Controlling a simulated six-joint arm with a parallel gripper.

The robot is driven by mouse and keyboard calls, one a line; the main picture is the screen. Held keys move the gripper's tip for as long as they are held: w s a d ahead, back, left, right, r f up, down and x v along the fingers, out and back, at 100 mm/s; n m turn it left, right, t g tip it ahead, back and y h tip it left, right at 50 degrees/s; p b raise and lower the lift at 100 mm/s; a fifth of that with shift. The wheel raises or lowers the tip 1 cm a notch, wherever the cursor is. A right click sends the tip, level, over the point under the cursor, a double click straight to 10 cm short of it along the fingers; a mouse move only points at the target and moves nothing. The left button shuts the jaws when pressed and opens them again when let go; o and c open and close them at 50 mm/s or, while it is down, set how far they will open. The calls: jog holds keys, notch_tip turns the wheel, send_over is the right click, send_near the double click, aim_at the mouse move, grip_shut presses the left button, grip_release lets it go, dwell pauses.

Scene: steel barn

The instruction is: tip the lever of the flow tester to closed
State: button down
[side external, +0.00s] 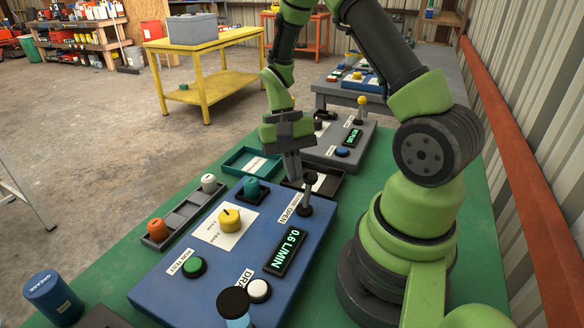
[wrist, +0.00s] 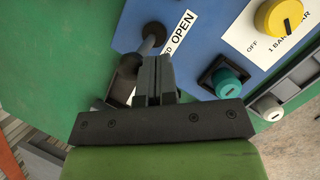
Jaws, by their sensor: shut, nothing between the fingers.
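The flow tester (side external: 172,285) is a blue panel on a green bench, with a lit display (side external: 286,249) reading 0.6 L/MIN. Its dark lever (side external: 309,192) with a ball knob rises at the far right corner, beside a partly hidden label (side external: 291,208) ending in OPEN. In the wrist view the lever (wrist: 150,42) stands just beyond the fingers, with the OPEN label (wrist: 182,32) to its right. My gripper (side external: 293,178) is shut and empty, pointing down close to the lever's left. In the wrist view the fingers (wrist: 153,72) overlap the knob area; I cannot tell if they touch.
A yellow dial (side external: 230,218), a teal knob (side external: 251,187) and a green button (side external: 194,267) are on or by the panel. A grey tray (side external: 182,215) holds orange and white knobs. A dark tray (side external: 328,186) and a grey panel (side external: 330,145) lie behind the lever.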

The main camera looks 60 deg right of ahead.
jog(key=shift+w+a, duration=0.3)
jog(key=shift+w, duration=0.1)
jog(key=shift+w+a+r, duration=0.3)
jog(key=shift+w+a, duration=0.05)
jog(key=shift+w, duration=0.3)
jog(key=shift+w+a+r, duration=0.3)
jog(key=shift+w, duration=0.3)
jog(key=d+v, duration=0.2)
jog(key=v, duration=0.6)
jog(key=s+a+r+n+t+h, duration=0.1)
jog(key=a+r+n+t, duration=0.1)
jog(key=a+r, duration=0.35)
jog(key=s+a+r+n+t, duration=0.2)
jog(key=s+a+r+t, duration=0.1)
jog(key=s, duration=0.3)
jog(key=s+a+r+n+t, duration=0.2)
jog(key=s+a+r+t, duration=0.2)
jog(key=s+a+t, duration=0.1)
jog(key=shift+s+r+t, duration=0.15)
jog(key=shift+s+t, duration=0.25)
jog(key=shift+s, duration=0.05)
jog(key=c, duration=1.8)
grip_release()
jog(key=shift+d, duration=0.1)
